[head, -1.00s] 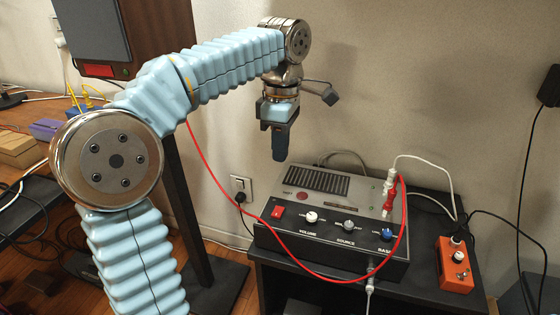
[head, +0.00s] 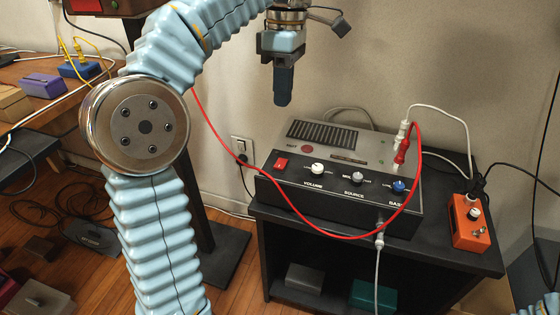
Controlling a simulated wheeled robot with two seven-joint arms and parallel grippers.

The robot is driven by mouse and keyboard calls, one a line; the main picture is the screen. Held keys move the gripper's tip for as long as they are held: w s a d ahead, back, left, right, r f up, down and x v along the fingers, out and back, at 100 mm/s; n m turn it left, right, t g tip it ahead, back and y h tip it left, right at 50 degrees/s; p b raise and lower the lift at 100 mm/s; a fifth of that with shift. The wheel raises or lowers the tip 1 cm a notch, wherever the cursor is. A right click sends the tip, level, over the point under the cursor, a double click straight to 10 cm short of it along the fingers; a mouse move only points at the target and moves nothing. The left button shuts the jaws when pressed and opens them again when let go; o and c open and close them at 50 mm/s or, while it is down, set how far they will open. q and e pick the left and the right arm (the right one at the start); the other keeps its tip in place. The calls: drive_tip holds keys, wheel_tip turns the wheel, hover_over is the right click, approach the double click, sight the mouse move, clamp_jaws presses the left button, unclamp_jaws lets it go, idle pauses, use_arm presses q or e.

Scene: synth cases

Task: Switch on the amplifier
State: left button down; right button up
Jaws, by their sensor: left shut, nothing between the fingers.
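The amplifier (head: 345,179) is a grey and black box on a dark stand, with a vent grille on top and VOLUME, SOURCE and bass knobs along its front. A red rocker switch (head: 281,162) sits at its left front; I cannot tell which way it is set. My left gripper (head: 283,100) is shut and empty, pointing down. In the picture its tips are above the switch, apart from the amplifier.
A red cable (head: 330,235) loops across the amplifier's front to plugs on its right top. An orange pedal box (head: 469,222) stands to the right on the stand (head: 440,252). A wall socket (head: 242,150) is behind at left.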

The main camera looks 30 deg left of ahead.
use_arm(q)
drive_tip(key=b, duration=0.5)
approach(279, 166)
drive_tip(key=f, duration=0.3)
drive_tip(key=s+f, duration=0.1)
drive_tip(key=f, duration=0.1)
drive_tip(key=shift+d+f, duration=0.15)
drive_tip(key=shift+f, duration=0.75)
drive_tip(key=shift+b, duration=0.3)
drive_tip(key=shift+s+f+b, duration=0.15)
drive_tip(key=shift+f+b, duration=0.25)
drive_tip(key=shift+b, duration=0.1)
drive_tip(key=shift+d+r+t, duration=0.1)
drive_tip(key=shift+r+t, duration=0.15)
drive_tip(key=shift+t, duration=0.05)
drive_tip(key=shift+p, duration=0.3)
